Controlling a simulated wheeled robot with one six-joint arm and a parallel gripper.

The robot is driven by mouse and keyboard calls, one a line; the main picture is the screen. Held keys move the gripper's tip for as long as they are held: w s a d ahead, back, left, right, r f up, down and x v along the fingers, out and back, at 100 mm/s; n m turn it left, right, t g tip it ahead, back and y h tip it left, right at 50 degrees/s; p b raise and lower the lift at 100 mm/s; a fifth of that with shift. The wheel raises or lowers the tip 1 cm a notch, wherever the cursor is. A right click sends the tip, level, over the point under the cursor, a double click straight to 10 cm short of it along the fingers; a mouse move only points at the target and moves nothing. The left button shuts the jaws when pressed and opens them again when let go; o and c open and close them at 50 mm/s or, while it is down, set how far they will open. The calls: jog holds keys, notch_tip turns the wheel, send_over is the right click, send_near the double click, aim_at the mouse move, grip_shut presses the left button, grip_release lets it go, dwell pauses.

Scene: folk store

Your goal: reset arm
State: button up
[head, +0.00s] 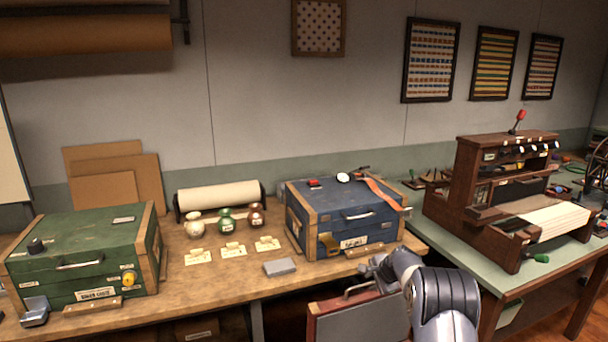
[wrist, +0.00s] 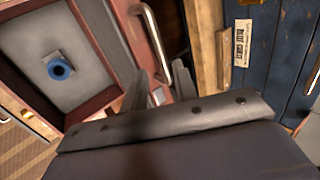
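My gripper (head: 376,270) is at the end of my arm, in front of the blue chest and over the back edge of an open red-brown drawer (head: 313,325). In the wrist view, its two dark fingers (wrist: 158,84) stand apart beside the drawer's metal handle (wrist: 150,35), with nothing clearly held between them. In the wrist view, a blue ring-like object (wrist: 61,69) lies on the drawer's grey floor. My arm hides part of the drawer in the head view.
The blue chest (head: 345,220) and the green chest (head: 80,255) stand on the wooden bench (head: 215,275). Between them are several ornaments (head: 226,220), cards (head: 233,250) and a grey block (head: 280,267). A loom-like wooden unit (head: 500,190) stands on the right table.

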aim_at(365, 285)
jog(key=p+x, duration=0.1)
jog(key=x, duration=0.6)
jog(key=shift+w+f+p, duration=0.15)
jog(key=shift+p, duration=0.15)
jog(key=shift+s+d, duration=0.2)
jog(key=shift+s, duration=0.45)
